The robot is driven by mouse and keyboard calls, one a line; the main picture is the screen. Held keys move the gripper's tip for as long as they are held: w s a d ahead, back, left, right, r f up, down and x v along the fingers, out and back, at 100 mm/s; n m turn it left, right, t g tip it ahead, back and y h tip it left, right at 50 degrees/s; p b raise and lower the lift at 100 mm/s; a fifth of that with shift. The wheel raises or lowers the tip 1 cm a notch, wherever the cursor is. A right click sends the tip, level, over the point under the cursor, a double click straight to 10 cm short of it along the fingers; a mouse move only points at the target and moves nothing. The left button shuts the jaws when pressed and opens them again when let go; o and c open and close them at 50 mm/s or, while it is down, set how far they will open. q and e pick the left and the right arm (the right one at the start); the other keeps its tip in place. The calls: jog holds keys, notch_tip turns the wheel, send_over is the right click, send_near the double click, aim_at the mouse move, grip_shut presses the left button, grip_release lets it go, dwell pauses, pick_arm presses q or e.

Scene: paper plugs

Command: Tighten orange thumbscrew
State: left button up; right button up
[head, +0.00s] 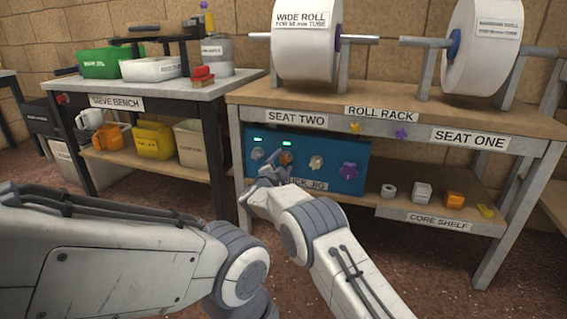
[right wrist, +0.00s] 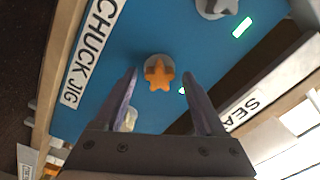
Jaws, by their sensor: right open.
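The orange thumbscrew (head: 286,157) is on the blue chuck jig panel (head: 330,147), second from the left in a row of knobs. In the right wrist view the orange thumbscrew (right wrist: 159,75) is star-shaped on a round grey base. My right gripper (head: 267,172) is in front of the panel's lower left. In the right wrist view my right gripper (right wrist: 161,74) is open, with the thumbscrew appearing between its fingertips. No contact is visible, and the depth is hard to judge. My left arm shows at the left, but its gripper is out of view.
A grey knob (head: 257,154), a pale knob (head: 316,162) and a purple knob (head: 349,170) flank the thumbscrew. Two green lights glow above. The rack's tabletop (head: 390,117) overhangs the panel. The core shelf (head: 435,217) holds small parts at the right.

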aim_at(284, 161)
jog(key=shift+p+v, duration=0.7)
jog(key=shift+v, duration=1.25)
jog(key=n+p, duration=0.4)
jog(key=p, duration=0.1)
jog(key=n+p, duration=0.2)
jog(key=shift+r+n, duration=0.3)
jog(key=shift+n, duration=0.1)
jog(key=n+p, duration=0.1)
jog(key=n, duration=0.2)
jog(key=shift+f+p, duration=0.15)
jog(key=shift+p, duration=0.25)
jog(key=shift+f+n, duration=0.1)
jog(key=shift+n, duration=0.9)
jog(key=shift+f, duration=0.1)
jog(key=shift+w, duration=0.1)
